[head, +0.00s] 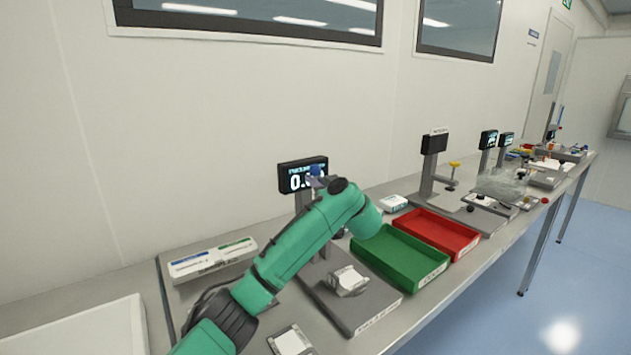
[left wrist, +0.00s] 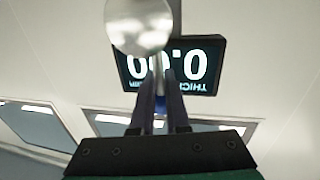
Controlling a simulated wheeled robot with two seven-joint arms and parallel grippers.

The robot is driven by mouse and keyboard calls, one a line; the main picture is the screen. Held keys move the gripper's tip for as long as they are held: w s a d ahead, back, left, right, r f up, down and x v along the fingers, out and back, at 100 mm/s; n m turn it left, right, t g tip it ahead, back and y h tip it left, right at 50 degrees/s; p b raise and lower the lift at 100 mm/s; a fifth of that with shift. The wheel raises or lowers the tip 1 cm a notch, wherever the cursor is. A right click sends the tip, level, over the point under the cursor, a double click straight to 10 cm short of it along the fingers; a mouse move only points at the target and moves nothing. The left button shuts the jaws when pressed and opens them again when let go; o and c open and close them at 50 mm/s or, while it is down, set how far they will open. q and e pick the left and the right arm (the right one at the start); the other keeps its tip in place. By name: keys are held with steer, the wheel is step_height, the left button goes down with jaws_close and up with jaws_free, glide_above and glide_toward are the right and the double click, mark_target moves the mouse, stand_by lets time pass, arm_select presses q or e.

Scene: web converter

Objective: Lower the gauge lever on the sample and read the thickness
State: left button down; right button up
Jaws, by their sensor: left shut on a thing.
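The thickness gauge has a dark display (head: 303,176) with digits starting "0.0", the rest hidden by my arm. In the left wrist view the display (left wrist: 200,66) is upside down and partly covered. A blue knob (head: 316,170) shows just in front of the display. My left gripper (left wrist: 161,85) is shut on a blue part, seemingly this lever knob; in the head view my green arm hides most of the grip. A round metal disc (left wrist: 138,25) shows beyond the fingers. A pale sample (head: 347,280) lies on the grey gauge base (head: 362,312). My right gripper is not seen.
A green tray (head: 400,262) and a red tray (head: 437,233) stand right of the gauge. A labelled box (head: 212,260) is at left, a white pad (head: 290,341) at the front. More gauges (head: 434,145) stand farther along the bench.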

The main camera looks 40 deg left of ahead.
arm_select(q)
steer(key=shift+d, duration=0.1)
stand_by(0.7)
steer(key=shift+d, duration=0.1)
steer(key=shift+s+d+r+t+p, duration=0.1)
steer(key=shift+s+d+t+p, duration=0.15)
steer(key=shift+d+p, duration=0.25)
steer(key=s+d+f+m+t+y+p, duration=0.1)
steer(key=s+d+f+t+y+p, duration=0.1)
steer(key=d+p, duration=0.5)
steer(key=d+f+y, duration=0.1)
steer(key=d+y, duration=0.1)
steer(key=shift+s+d+m+t+y, duration=0.3)
steer(key=shift+s+d+t, duration=0.05)
